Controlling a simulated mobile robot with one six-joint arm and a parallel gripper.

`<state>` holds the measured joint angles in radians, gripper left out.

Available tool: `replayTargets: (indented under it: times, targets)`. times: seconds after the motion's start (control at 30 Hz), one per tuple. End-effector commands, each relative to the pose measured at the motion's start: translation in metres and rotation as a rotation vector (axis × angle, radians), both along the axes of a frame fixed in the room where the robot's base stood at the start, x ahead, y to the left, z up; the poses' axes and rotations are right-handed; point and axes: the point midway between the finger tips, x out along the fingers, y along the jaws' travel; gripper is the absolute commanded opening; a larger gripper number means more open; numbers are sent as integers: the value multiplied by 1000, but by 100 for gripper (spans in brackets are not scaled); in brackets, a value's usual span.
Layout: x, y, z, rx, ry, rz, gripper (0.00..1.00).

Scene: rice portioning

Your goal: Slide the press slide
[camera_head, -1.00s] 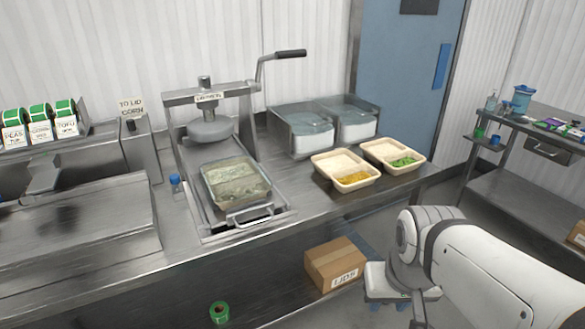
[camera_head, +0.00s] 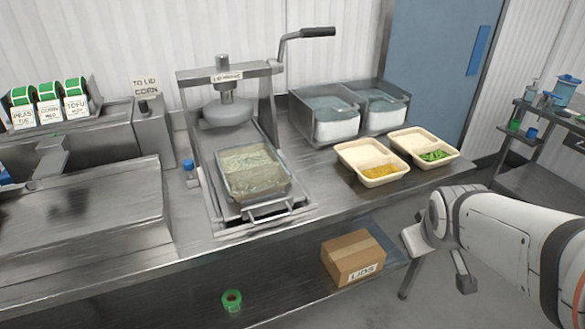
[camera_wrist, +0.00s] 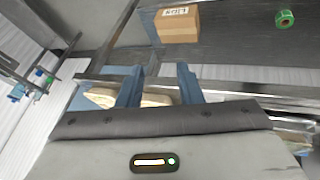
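The lid press (camera_head: 225,92) stands on the steel counter, with its round head raised above the slide's back part and its long lever up at the right. The press slide (camera_head: 218,207) is pulled toward the counter's front edge, with its bar handle (camera_head: 268,213) facing me. A tray with a clear, filmed top (camera_head: 252,172) sits on the slide. My gripper (camera_wrist: 158,72) shows in the wrist view with its two blue fingers apart and nothing between them. In the head view my arm is at the right, apart from the slide; the fingers are not clear there.
Two cream trays (camera_head: 345,151) with yellow and green food stand right of the press. Clear-topped steel bins (camera_head: 312,128) stand behind them. A LIDS box (camera_head: 352,257) and a green tape roll (camera_head: 232,300) are on the lower shelf. Label rolls (camera_head: 50,104) stand at the left.

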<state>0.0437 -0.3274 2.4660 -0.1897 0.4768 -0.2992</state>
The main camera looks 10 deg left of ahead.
Motion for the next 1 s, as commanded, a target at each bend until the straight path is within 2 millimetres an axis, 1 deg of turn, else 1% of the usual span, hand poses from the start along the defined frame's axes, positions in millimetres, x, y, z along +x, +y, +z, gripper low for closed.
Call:
replayTargets:
  times: [0.03,0.07,0.1,0.2,0.3,0.37,0.4,0.47,0.5,0.57,0.6,0.7,0.83,0.9,1.0]
  targets:
    - [27,3,-8,-64,-61,111,32]
    - [43,7,-8,-103,-103,185,32]
    - [63,14,-10,-152,-160,283,32]
    - [105,33,-15,-269,-285,492,32]
    - [132,84,-26,-314,-440,827,32]
    - [143,110,-31,-347,-536,985,32]
    - [147,128,-36,-360,-601,1090,32]
    - [147,156,-45,-367,-702,1245,32]
    - [144,174,-50,-363,-771,1344,32]
    - [136,199,-57,-343,-874,1477,32]
    - [128,212,-62,-324,-939,1554,32]
    - [109,236,-69,-267,-1086,1697,32]
    - [89,252,-73,-202,-1213,1799,32]
    - [82,256,-74,-179,-1252,1825,32]
    - [79,263,-74,-164,-1277,1842,32]
